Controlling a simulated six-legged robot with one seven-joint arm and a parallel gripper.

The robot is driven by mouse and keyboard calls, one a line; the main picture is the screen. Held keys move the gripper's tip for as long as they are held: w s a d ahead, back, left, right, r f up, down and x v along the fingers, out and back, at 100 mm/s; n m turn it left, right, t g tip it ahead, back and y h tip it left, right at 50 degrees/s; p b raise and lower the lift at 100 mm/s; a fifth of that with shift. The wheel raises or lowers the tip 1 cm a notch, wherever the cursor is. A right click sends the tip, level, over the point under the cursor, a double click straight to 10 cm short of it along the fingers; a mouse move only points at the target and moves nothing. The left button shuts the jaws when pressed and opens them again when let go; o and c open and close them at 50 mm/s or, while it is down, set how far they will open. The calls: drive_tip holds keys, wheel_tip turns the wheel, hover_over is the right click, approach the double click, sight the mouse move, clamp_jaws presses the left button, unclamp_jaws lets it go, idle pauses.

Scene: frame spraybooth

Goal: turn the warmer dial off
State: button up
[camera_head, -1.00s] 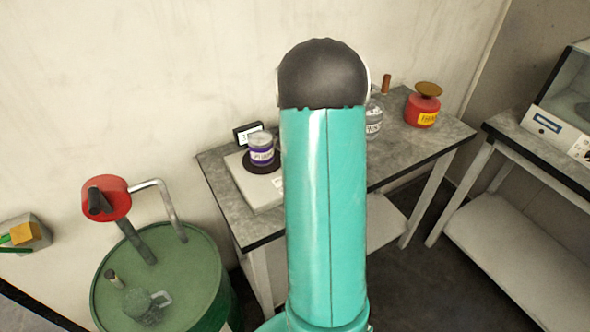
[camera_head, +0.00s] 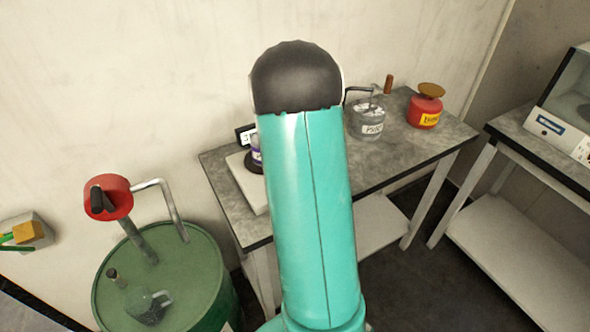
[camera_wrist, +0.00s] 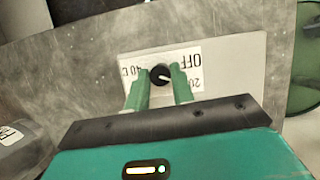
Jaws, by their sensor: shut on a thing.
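In the wrist view the warmer dial (camera_wrist: 159,74) is a round black knob with a white pointer line, on a white label plate (camera_wrist: 133,59) marked OFF, 20 and 40 C, seen upside down. The pointer leans to the right in that view, on the side of the OFF and 20 marks. My gripper (camera_wrist: 160,79) has its two green fingers on either side of the knob, shut on it. In the head view the warmer (camera_head: 246,183) is a pale flat box on the bench, largely behind my arm. The gripper and dial are hidden there.
A purple-labelled can (camera_head: 256,150), mostly hidden by my arm, stands on the warmer. A glass jar (camera_head: 367,118) and a red can (camera_head: 425,108) stand farther right on the grey bench (camera_head: 410,160). A green drum (camera_head: 190,275) with a red-topped pump is at left.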

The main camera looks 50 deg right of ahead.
drive_tip(key=n+h, duration=0.1)
drive_tip(key=n, duration=0.3)
drive_tip(key=shift+a+n+h, duration=0.2)
drive_tip(key=shift+n+h, duration=0.1)
drive_tip(key=shift+h, duration=0.1)
drive_tip(key=shift+n+h, duration=0.7)
drive_tip(key=shift+n, duration=1.2)
drive_tip(key=o, duration=1)
drive_tip(key=v, duration=1.3)
drive_tip(key=shift+a+r, duration=0.2)
drive_tip(key=shift+r, duration=0.2)
